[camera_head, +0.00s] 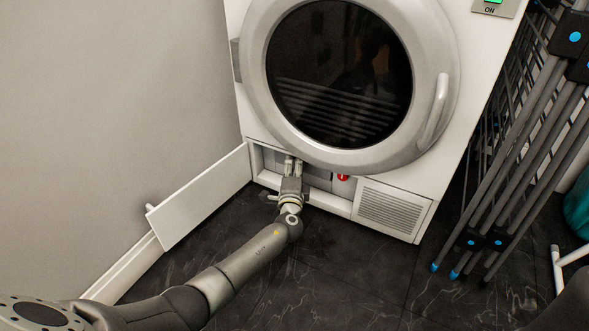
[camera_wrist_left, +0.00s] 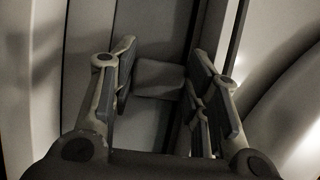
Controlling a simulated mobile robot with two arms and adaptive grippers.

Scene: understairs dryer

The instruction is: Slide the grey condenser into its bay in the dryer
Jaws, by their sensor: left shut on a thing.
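The white dryer (camera_head: 408,178) stands against the wall with its low bay (camera_head: 262,176) open. The grey condenser (camera_head: 318,179) shows partly in the bay, beside and behind my gripper. My left gripper (camera_head: 293,163) reaches in at the bay's mouth, just under the round door. In the left wrist view my left gripper (camera_wrist_left: 165,78) is shut on a small grey grip of the condenser (camera_wrist_left: 159,78), with a finger on either side. How deep the condenser sits is hard to tell, as the gripper and the door rim hide part of it. My right gripper is not in view.
The white flap (camera_head: 198,198) of the bay stands open at the left. A red knob (camera_head: 342,177) sits right of the condenser, then a vent grille (camera_head: 392,210). A folded drying rack (camera_head: 510,150) leans at the right. The dark floor (camera_head: 350,270) in front is clear.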

